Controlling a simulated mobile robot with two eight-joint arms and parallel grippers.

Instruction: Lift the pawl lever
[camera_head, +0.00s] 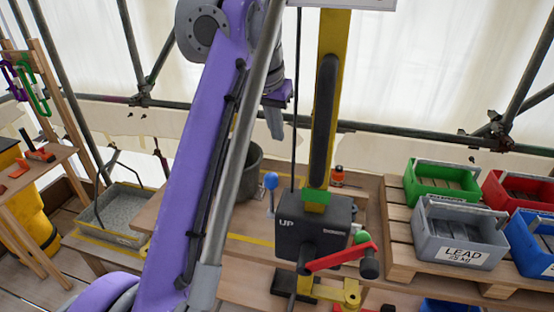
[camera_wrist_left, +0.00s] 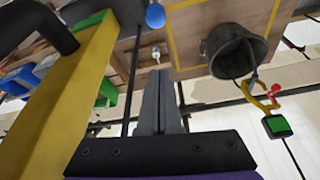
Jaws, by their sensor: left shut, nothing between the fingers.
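A lever with a blue ball knob (camera_head: 271,181) stands upright at the left side of the dark winch box (camera_head: 313,227) marked "UP"; it looks like the pawl lever. My left gripper (camera_head: 275,128) is shut and empty, pointing down above the blue knob and apart from it. In the left wrist view the closed grey fingers (camera_wrist_left: 158,80) point towards the bench, and the blue knob (camera_wrist_left: 155,15) shows at the top edge, beyond the fingertips. The lever's lower end is hard to make out. My right gripper is in neither view.
A red crank handle (camera_head: 342,256) is on the winch front. A yellow mast (camera_head: 325,100) rises behind the box, close to my left gripper. A dark bucket (camera_wrist_left: 237,52) stands on the bench. Green, red, blue and grey crates, one marked "LEAD" (camera_head: 460,232), stand at right.

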